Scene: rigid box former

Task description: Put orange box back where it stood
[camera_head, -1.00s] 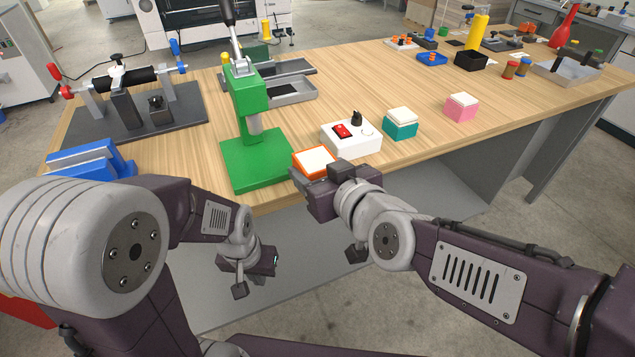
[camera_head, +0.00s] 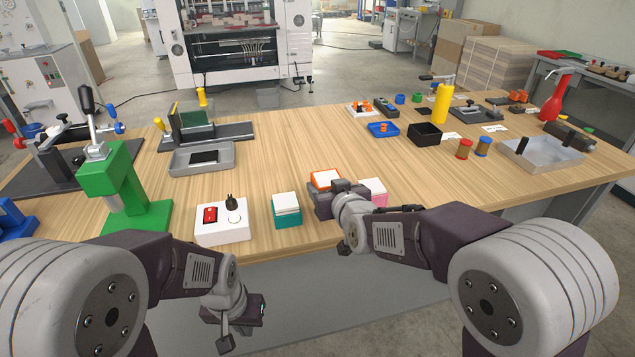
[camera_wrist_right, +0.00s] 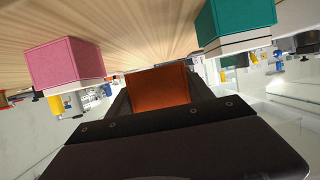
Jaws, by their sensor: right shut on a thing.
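The orange box (camera_head: 325,180) has a white top and is held in my right gripper (camera_head: 329,194) at the front part of the table. In the right wrist view the orange box (camera_wrist_right: 158,88) sits between the two dark fingers, which are shut on it. I cannot tell whether it touches the table. The teal box (camera_head: 286,211) stands to its left, and the pink box (camera_head: 374,190) is just to its right, partly hidden by my right gripper. My left gripper (camera_head: 236,318) hangs low in front of the table; its jaws are not clear.
A white control box (camera_head: 222,226) with a red switch stands left of the teal box, then a green press (camera_head: 122,190). The table's middle behind the boxes is clear.

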